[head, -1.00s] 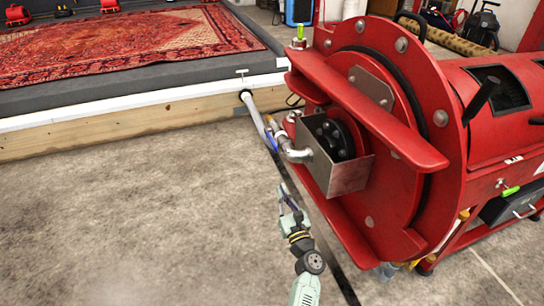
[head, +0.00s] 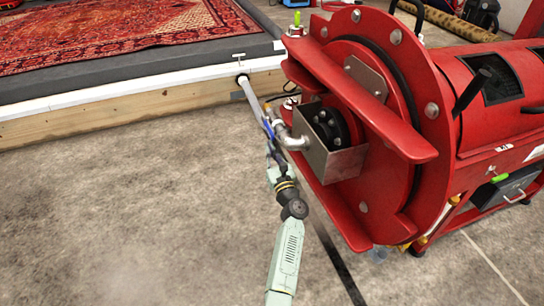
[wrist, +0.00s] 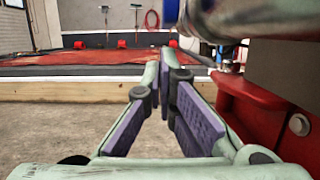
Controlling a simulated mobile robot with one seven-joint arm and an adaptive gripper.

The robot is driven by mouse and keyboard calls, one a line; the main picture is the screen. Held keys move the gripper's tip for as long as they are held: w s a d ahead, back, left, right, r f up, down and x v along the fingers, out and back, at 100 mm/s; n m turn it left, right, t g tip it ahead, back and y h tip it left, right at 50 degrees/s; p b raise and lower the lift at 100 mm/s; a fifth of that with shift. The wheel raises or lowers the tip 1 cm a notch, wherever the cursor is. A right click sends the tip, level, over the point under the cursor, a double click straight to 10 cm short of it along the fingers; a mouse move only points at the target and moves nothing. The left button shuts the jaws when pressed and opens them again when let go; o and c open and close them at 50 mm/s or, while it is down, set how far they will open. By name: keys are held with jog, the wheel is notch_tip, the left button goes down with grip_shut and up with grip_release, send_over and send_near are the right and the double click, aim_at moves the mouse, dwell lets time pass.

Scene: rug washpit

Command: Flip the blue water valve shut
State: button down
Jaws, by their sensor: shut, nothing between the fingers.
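The blue valve handle (head: 267,129) sits on the silver pipe fitting (head: 294,142) at the end of the pale pipe, beside the red drum machine. In the wrist view a small part of the blue handle (wrist: 171,10) shows at the top edge, next to the large silver pipe (wrist: 238,17). My gripper (head: 271,148) is just below the handle in the head view, and its fingertips overlap the pipe area there. In the wrist view its purple-padded fingers (wrist: 161,72) are together and empty, below the blue part. I cannot tell whether they touch the handle.
The red machine (head: 388,190) stands close on the right, with a metal box (head: 330,160) around its hub. The pale pipe (head: 250,95) runs to a wood-sided platform (head: 120,116) with a red rug (head: 120,38). The concrete floor (head: 120,210) on the left is clear.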

jog(key=shift+r, duration=0.6)
jog(key=shift+s+d+r+p, duration=0.1)
jog(key=shift+s+r+p, duration=0.15)
jog(key=shift+r+p, duration=0.4)
jog(key=f+b+v, duration=0.2)
jog(key=b+v, duration=0.3)
jog(key=v, duration=0.6)
jog(key=shift+f, duration=0.2)
jog(key=shift+w, duration=0.15)
